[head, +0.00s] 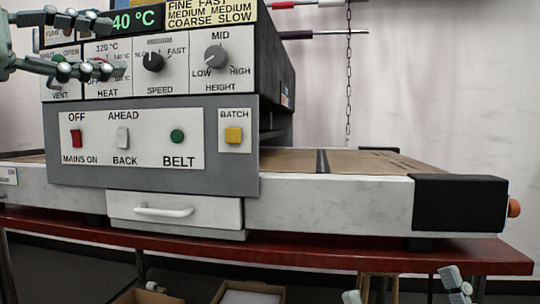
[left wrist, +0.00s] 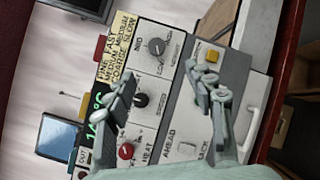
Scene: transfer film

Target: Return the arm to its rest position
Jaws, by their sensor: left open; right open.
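My left gripper (head: 114,46) is open and empty in front of the upper left of the machine's control panel (head: 215,145), its fingers partly covering the vent and heat controls. In the left wrist view the two fingers (left wrist: 160,74) are spread, with the black speed knob (left wrist: 140,100) and the red heat knob (left wrist: 125,151) showing between them. My right gripper (head: 404,291) shows only by its fingertips at the bottom right of the head view.
The belt machine stands on a red bench (head: 300,253). Its panel has a red mains switch (head: 76,138), green belt button (head: 177,136) and yellow batch button (head: 233,135). A drawer with a white handle (head: 164,211) sits below. A chain (head: 348,90) hangs behind. Open boxes (head: 247,292) stand below.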

